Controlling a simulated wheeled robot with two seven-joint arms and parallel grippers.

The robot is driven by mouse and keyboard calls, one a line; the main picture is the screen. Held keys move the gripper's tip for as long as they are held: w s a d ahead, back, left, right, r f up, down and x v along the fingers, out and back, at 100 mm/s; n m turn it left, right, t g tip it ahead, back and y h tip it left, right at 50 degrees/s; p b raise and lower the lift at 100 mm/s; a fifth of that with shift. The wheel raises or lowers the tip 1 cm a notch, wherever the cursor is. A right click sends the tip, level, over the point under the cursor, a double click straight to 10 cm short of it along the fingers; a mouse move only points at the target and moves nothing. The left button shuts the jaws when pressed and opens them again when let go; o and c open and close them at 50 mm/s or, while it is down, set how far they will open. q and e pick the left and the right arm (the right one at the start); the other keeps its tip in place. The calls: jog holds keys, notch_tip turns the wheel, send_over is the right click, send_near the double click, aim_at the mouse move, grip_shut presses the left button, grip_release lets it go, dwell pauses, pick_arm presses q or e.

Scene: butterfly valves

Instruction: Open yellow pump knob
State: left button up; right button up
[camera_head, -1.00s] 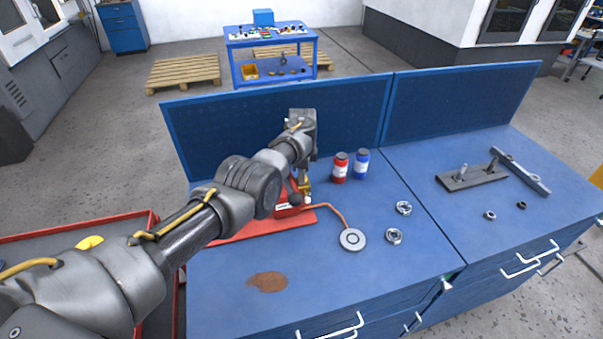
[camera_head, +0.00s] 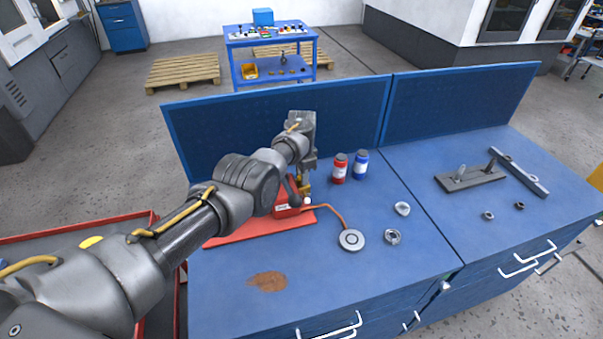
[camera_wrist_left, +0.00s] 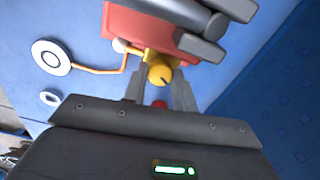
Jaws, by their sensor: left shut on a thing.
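The red pump (camera_head: 288,207) stands on its red base plate (camera_head: 240,230) on the blue workbench, partly hidden behind my left arm. Its yellow knob (camera_wrist_left: 160,74) shows in the left wrist view between the two fingers of my left gripper (camera_wrist_left: 160,82). The gripper is shut on the knob. In the head view the left gripper (camera_head: 303,186) points down at the pump's right end, and the knob there is mostly hidden. An orange hose (camera_head: 330,208) runs from the pump to a round grey disc (camera_head: 351,240). My right gripper is not in view.
A red bottle (camera_head: 340,168) and a blue bottle (camera_head: 361,163) stand just right of the gripper. Metal rings (camera_head: 392,237) lie near the disc. A blue back panel (camera_head: 350,115) rises close behind. The bench front is clear apart from a brown stain (camera_head: 268,281).

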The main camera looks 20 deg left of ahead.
pick_arm(q)
jog(key=shift+s+f+n, duration=0.1)
jog(key=shift+f+n, duration=0.05)
jog(key=shift+n, duration=1.35)
jog(key=o, duration=0.7)
jog(key=shift+r, duration=0.2)
jog(key=shift+r+p, duration=0.35)
notch_tip(320, 180, up, 4)
jog(key=shift+r+p, duration=0.25)
jog(key=shift+p, duration=0.2)
jog(key=shift+r+b, duration=0.65)
jog(key=shift+r, duration=2.05)
